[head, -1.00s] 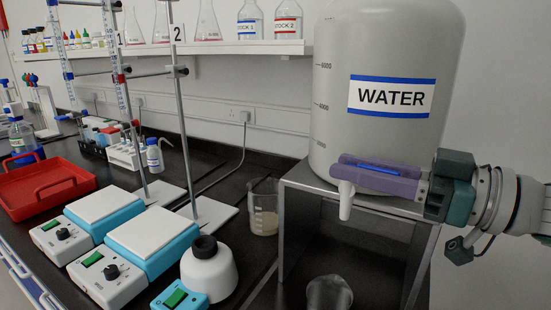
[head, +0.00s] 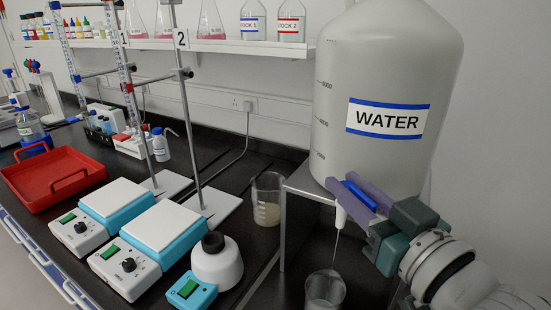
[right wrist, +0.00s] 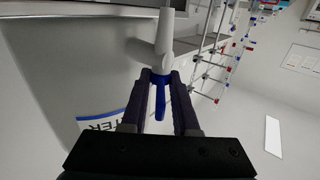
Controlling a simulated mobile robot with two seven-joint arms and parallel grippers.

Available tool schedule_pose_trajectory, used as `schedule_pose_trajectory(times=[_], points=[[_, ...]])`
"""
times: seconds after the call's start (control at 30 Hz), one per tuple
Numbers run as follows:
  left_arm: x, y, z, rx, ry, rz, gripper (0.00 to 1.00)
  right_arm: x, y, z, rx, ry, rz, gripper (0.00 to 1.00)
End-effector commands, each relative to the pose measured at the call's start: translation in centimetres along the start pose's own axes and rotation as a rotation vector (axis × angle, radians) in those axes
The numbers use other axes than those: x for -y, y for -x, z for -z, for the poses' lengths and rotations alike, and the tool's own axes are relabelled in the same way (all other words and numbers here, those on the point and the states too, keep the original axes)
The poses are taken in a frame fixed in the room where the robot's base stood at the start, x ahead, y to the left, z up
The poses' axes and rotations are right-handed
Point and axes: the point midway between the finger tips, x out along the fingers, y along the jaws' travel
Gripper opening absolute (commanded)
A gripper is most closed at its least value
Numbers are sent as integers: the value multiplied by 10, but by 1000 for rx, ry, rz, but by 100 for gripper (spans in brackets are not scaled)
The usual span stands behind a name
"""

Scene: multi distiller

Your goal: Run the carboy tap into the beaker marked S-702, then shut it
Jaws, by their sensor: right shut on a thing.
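The white carboy (head: 385,75) labelled WATER stands on a metal stand (head: 300,182). My right gripper (head: 352,188) is shut on its blue tap handle (head: 361,196). The right wrist view shows the blue handle (right wrist: 159,100) between the two purple fingers. The white tap spout (head: 340,215) points down, and a thin stream (head: 336,248) runs from it into a clear beaker (head: 325,291) below. No marking is readable on this beaker, and its liquid level is hard to tell. My left gripper is not in view.
Another beaker (head: 266,198) with pale contents stands left of the stand. A red tray (head: 55,178) lies at far left.

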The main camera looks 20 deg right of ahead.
Motion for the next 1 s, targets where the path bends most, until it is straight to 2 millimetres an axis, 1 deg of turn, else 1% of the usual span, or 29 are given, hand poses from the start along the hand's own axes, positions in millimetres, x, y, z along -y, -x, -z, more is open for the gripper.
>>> schedule_pose_trajectory(times=[0.2, 0.57, 0.6, 0.7, 1.0], points=[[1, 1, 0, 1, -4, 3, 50, 1, 0, 1, -4, 0, -38, 0], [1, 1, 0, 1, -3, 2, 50, 1, 0, 1, -5, 2, -41, 0], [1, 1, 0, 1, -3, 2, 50, 1, 0, 1, -5, 1, -41, 29], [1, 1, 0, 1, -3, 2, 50, 1, 0, 1, -5, 1, -41, 40], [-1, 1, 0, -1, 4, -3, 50, 1, 3, 0, -2, 1, -41, 40]])
